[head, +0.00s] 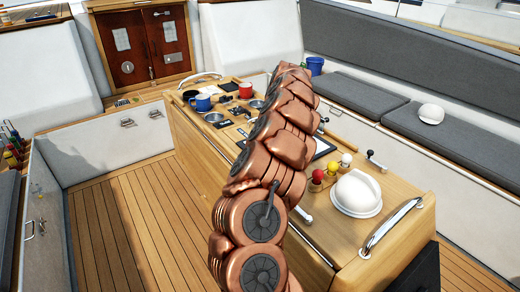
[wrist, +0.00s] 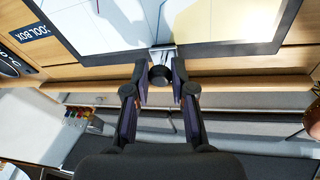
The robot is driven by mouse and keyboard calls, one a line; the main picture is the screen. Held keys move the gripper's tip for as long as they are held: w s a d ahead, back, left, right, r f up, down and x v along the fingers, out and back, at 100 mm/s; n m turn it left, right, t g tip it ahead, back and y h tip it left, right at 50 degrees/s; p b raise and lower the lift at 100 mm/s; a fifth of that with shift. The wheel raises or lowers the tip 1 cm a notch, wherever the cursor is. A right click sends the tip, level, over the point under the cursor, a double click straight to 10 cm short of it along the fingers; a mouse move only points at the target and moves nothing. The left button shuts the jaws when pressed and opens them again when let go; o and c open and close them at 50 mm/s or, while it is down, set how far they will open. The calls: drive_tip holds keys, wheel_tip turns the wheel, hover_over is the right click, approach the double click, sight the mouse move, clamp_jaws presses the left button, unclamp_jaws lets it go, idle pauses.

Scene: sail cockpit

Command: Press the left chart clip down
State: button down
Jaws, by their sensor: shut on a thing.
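In the wrist view the two dark fingers of my gripper (wrist: 160,82) are shut on the round black knob (wrist: 161,75) of a chart clip. The clip's short metal arm (wrist: 162,54) reaches from the knob to the dark frame of the chart board (wrist: 110,57). A pale chart (wrist: 205,22) lies inside the frame. I cannot tell how far down the clip is tilted. In the head view my copper-coloured arm hides the gripper, this clip and most of the chart board (head: 322,148).
A cool box label (wrist: 33,32) is left of the board in the wrist view. Wooden floor (head: 130,215) is clear at left.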

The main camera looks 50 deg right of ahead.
drive_tip(key=shift+s+d+f, duration=0.1)
drive_tip(key=shift+s+f, duration=0.05)
drive_tip(key=c, duration=1)
unclamp_jaws()
drive_tip(key=v, duration=1.2)
drive_tip(key=shift+d, duration=0.1)
